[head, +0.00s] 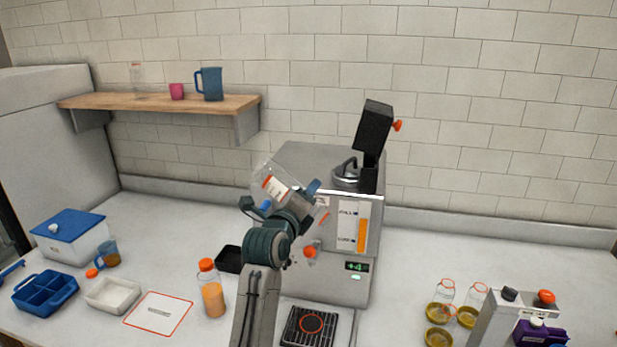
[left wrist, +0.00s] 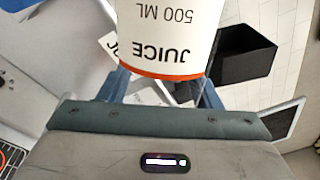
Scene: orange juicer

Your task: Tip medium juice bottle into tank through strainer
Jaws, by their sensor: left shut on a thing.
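My left gripper (head: 289,200) is shut on a clear juice bottle (head: 276,186) and holds it tilted in front of the juicer (head: 300,163), left of its top. In the left wrist view the bottle's white label (left wrist: 165,38) reads JUICE 500 ML upside down, between the blue fingers (left wrist: 160,88). The arm and gripper hide part of the bottle; its mouth and any contents are unclear. The juicer's front has a level gauge (head: 361,232) with an orange column. A metal part (head: 346,172), possibly the strainer, sits on top. My right gripper is not in view.
A black chute (head: 373,126) stands raised on the juicer. An orange-capped juice bottle (head: 211,290) stands left of my arm. A black bin (head: 230,259) is behind it. Clear bottles (head: 445,292) and yellow rings stand at right.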

